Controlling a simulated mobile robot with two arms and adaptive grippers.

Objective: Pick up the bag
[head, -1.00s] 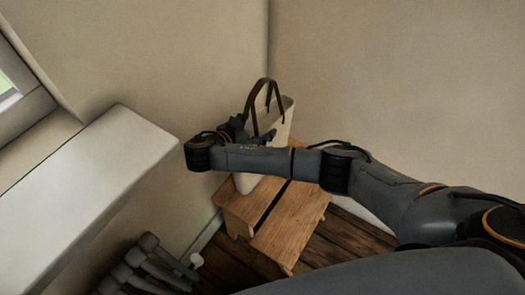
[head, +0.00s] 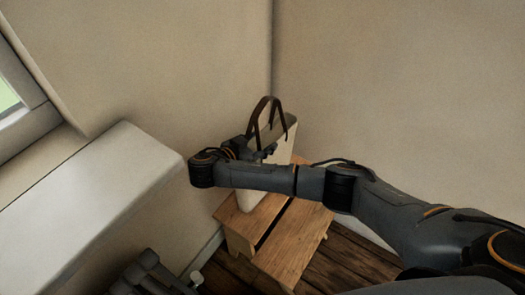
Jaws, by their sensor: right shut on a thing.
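The bag (head: 282,148) is cream-white with dark brown looped handles (head: 265,107). It is upright over a small wooden stool (head: 289,241) in the corner. My right gripper (head: 266,151) is at the bag's near left side, just below the handles, and is shut on the bag. The right forearm crosses in front of the bag and hides its middle. I cannot tell whether the bag's bottom touches the stool.
A white ledge (head: 90,205) runs along the left below a window (head: 20,110). Plain walls meet behind the bag. Dark wooden floor (head: 345,262) shows around the stool.

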